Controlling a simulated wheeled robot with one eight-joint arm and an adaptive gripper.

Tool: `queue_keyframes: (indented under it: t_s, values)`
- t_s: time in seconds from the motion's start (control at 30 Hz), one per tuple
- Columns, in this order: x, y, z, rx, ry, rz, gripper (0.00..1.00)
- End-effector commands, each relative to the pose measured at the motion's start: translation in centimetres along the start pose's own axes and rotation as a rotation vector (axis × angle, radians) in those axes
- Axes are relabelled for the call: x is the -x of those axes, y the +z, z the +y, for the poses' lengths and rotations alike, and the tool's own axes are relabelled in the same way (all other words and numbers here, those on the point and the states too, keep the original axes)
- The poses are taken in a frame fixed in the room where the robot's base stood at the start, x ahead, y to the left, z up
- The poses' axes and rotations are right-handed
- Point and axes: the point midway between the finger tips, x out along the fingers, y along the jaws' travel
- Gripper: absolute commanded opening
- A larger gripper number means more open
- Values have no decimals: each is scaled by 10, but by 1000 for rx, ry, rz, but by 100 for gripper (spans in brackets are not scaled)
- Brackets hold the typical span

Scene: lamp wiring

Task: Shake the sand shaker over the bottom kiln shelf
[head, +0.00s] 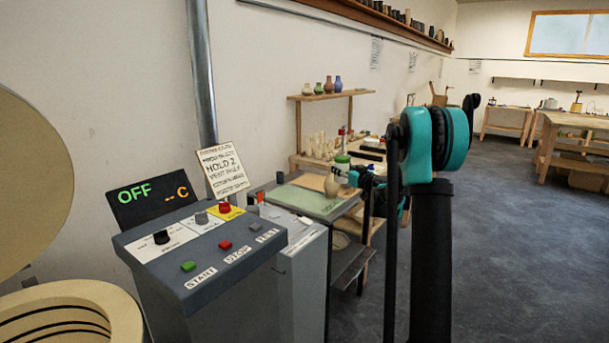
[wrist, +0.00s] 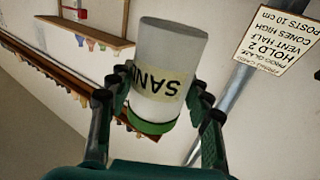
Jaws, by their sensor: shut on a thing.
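The sand shaker (head: 333,183) is a pale cylinder with a green lid, seen beyond the kiln controls in the head view. In the wrist view the shaker (wrist: 172,50) fills the middle, with a label reading SAND. My gripper (wrist: 162,92) is shut on it, one finger on each side. My gripper (head: 354,177) is small and partly hidden in the head view. The lid is uppermost there, and the shaker leans slightly. The round kiln (head: 95,293) stands open at the lower left, well apart from the shaker. Its bottom shelf is out of sight.
The kiln lid (head: 25,180) is raised at the left edge. A control box (head: 190,240) reading OFF stands between kiln and shaker, with a sign (head: 222,170) behind. A metal pipe (head: 202,70) rises by the wall. A worktable (head: 310,198) stands behind; open floor (head: 530,240) is at right.

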Motion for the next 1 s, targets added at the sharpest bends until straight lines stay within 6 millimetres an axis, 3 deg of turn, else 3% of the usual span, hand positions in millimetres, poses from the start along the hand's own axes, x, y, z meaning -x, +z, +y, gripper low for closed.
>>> queue_keyframes:
  t_s: [0.47,1.0]
  values:
    - [37,39,-6,0,151,0,14]
    - [110,119,-12,1,466,0,14]
